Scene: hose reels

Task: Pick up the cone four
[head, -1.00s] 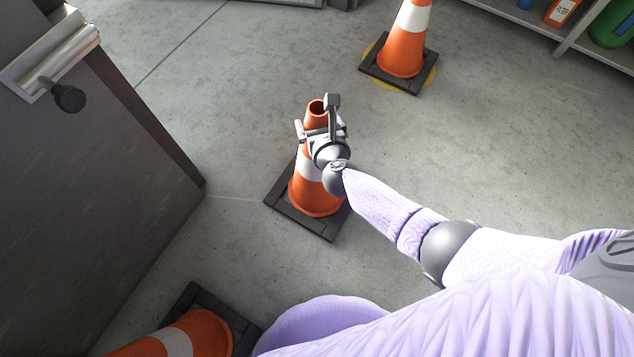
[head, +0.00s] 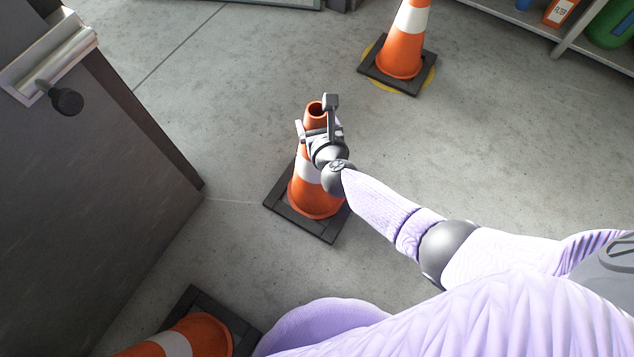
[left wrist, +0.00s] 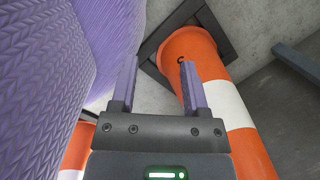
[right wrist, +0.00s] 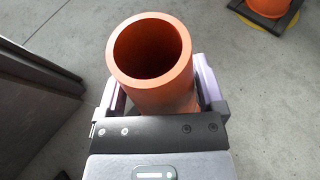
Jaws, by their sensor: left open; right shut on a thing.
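An orange cone with a white band and a dark square base (head: 314,200) stands upright in the middle of the head view. My right gripper (head: 318,128) is shut on its upper part, just below the open top. In the right wrist view the cone's hollow orange top (right wrist: 150,55) stands between the fingers (right wrist: 165,95). No number shows on the cone. My left gripper (left wrist: 160,85) is open with nothing between its fingers; it is outside the head view.
Another cone (head: 402,48) stands on a yellow floor ring at the back. A further cone (head: 200,332) is partly visible at the bottom left. A dark cabinet with a handle (head: 66,101) stands at the left, shelving (head: 572,38) at the top right. Floor right of the held cone is clear.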

